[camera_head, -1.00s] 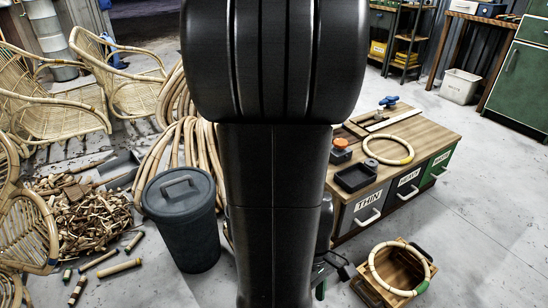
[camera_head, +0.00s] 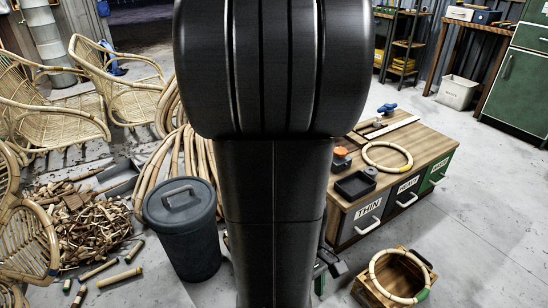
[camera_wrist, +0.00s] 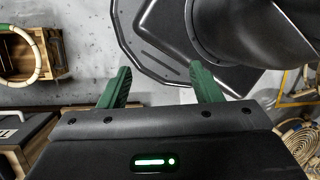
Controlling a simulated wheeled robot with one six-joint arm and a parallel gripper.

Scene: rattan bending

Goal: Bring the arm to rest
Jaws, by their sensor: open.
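My gripper (camera_wrist: 158,84) shows in the wrist view with its two green fingers spread apart and nothing between them. It points over the grey floor and my own dark base. In the head view my black arm stands upright in the middle and hides what lies behind it. A small part of the gripper end shows low to the right of the arm, near the crate, too hidden to read there.
A wooden crate (camera_head: 360,291) with a rattan ring (camera_head: 376,276) stands at the lower right. A workbench (camera_head: 430,139) with labelled drawers holds another ring (camera_head: 388,157). A lidded bin (camera_head: 182,235), scrap pile (camera_head: 92,228) and rattan chairs (camera_head: 50,112) are left.

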